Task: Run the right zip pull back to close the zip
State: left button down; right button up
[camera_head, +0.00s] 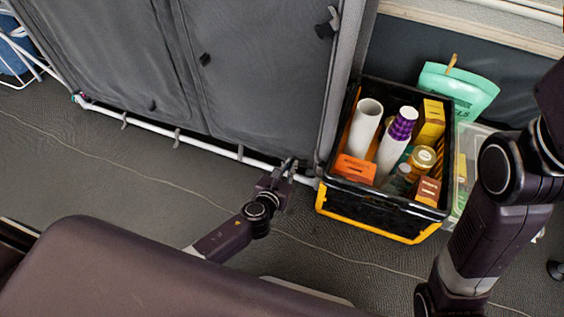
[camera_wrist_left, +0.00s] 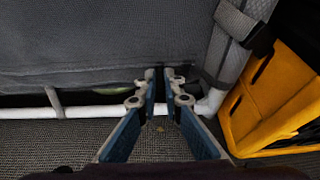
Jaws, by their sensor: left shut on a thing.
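A grey fabric cupboard front (camera_head: 130,60) stands on a white tube frame, with vertical seams running down its panels. My left gripper (camera_head: 287,168) is at the bottom right of this front, just by the low white tube (camera_head: 200,143). In the left wrist view my left gripper (camera_wrist_left: 162,78) has its blue-padded fingers nearly together at the lower fabric edge. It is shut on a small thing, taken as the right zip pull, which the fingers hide. The zip's state cannot be made out. My right arm shows at the right, but its gripper is out of view.
A black and yellow crate (camera_head: 385,215) of bottles and packets stands close to the right of my left gripper; its yellow side shows in the left wrist view (camera_wrist_left: 270,95). A mint green bag (camera_head: 470,88) is behind it. Grey floor (camera_head: 90,170) is clear at left.

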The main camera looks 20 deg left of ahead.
pick_arm(q)
jog(key=shift+d, duration=0.2)
jog(key=c, duration=2.1)
grip_release()
jog(key=shift+s, duration=0.15)
jog(key=shift+v, duration=3.6)
